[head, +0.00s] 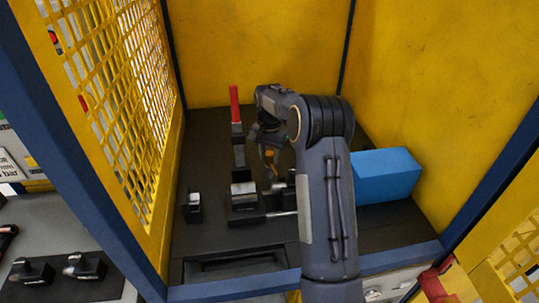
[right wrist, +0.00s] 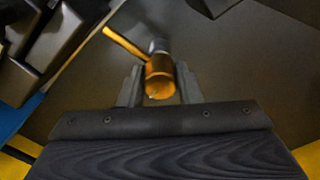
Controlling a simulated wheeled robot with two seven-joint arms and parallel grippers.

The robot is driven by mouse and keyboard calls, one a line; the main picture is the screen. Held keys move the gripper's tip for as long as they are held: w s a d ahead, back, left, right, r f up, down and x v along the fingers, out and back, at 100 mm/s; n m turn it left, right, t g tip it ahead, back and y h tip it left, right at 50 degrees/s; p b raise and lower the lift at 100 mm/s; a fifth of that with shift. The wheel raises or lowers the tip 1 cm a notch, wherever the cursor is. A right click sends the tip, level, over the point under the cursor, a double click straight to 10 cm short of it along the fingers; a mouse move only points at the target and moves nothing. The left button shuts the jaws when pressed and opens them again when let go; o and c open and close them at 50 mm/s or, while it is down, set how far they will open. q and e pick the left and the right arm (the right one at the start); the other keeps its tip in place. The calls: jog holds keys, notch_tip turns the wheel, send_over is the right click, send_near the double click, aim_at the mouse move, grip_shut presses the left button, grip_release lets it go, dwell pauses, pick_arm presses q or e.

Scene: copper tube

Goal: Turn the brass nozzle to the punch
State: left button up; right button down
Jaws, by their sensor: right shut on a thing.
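The brass nozzle (right wrist: 160,77) sits between the two fingers of my right gripper (right wrist: 159,86) in the right wrist view, its round open end facing the camera. A thinner copper-coloured piece (right wrist: 124,43) runs from its far end to the upper left. In the head view the brass colour shows small (head: 270,158) below my right gripper (head: 268,146), which is shut on it above the dark bench. I cannot tell which fixture is the punch; a press-like black fixture with a bright metal block (head: 243,189) stands just left of the gripper. My left gripper is out of view.
A red upright handle (head: 235,104) rises behind the fixtures. A small black fixture (head: 193,206) stands left, and a light rod (head: 281,214) lies in front. A blue box (head: 388,174) is right of my arm. Yellow walls and a mesh panel (head: 120,90) enclose the bench.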

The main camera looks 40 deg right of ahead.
aim_at(270, 153)
jog(key=c, duration=1.1)
grip_release()
jog(key=shift+o, duration=0.2)
jog(key=shift+r+b, duration=0.45)
jog(key=shift+r, duration=3.4)
